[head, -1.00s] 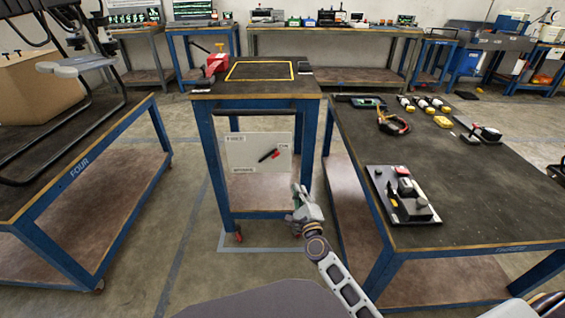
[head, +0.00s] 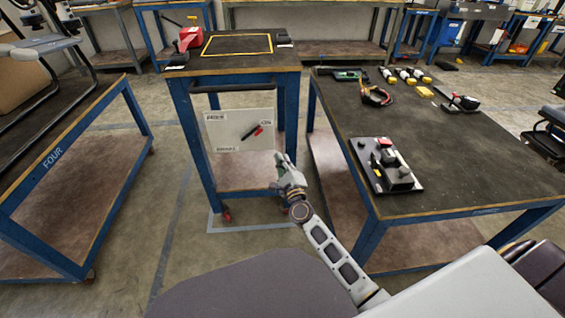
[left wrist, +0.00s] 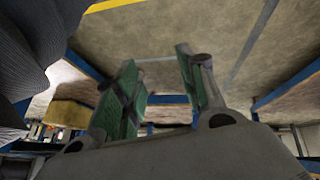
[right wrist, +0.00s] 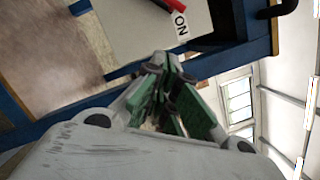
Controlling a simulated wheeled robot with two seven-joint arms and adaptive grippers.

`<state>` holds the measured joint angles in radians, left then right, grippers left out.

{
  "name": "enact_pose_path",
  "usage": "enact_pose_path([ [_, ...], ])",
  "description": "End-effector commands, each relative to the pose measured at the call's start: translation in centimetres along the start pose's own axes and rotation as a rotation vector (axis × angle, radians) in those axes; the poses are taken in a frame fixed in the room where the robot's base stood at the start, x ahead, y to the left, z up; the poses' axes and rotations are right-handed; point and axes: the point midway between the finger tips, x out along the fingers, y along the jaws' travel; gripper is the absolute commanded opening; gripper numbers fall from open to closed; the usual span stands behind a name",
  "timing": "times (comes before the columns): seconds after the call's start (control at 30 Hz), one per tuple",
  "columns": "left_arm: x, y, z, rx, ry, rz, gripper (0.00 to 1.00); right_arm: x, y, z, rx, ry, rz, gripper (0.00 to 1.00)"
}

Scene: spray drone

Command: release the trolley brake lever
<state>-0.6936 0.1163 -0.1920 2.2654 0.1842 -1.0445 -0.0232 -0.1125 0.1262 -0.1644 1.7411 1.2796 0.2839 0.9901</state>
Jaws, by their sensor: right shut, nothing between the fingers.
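The trolley (head: 172,72) is a blue-legged table in the middle of the head view, with a black push handle. A pale panel (head: 222,124) hangs on its near side with small printed labels. The brake lever (head: 250,132), black with red, lies slanted on the panel. The right wrist view shows a red part (right wrist: 160,6) beside an "ON" label (right wrist: 180,22). My right gripper (head: 279,157) is shut and empty by the panel's lower right corner; contact cannot be told. Its fingers (right wrist: 163,75) are together. My left gripper (left wrist: 160,85) is open and empty, outside the head view.
A dark-topped bench (head: 440,150) stands right of the trolley, bearing a control box (head: 385,165) and several tools. A blue-legged cart (head: 75,125) marked FOUR stands at left. A red device (head: 190,38) sits on the trolley top. Open floor lies between the left cart and trolley.

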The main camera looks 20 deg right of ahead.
Motion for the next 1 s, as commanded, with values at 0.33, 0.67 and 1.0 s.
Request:
enact_pose_path([
  [0.33,0.7,0.0,0.3,-0.007,0.018,0.006,0.4,3.0,0.1,0.0,0.002,0.0,0.0,0.0],
  [0.67,1.6,-0.1,0.9,-0.017,0.027,0.014,0.4,5.7,0.0,0.0,0.002,0.0,-0.001,0.0],
  [1.0,2.1,0.0,0.9,-0.024,0.05,0.019,0.4,8.2,0.1,0.5,0.005,-0.001,0.001,0.0],
])
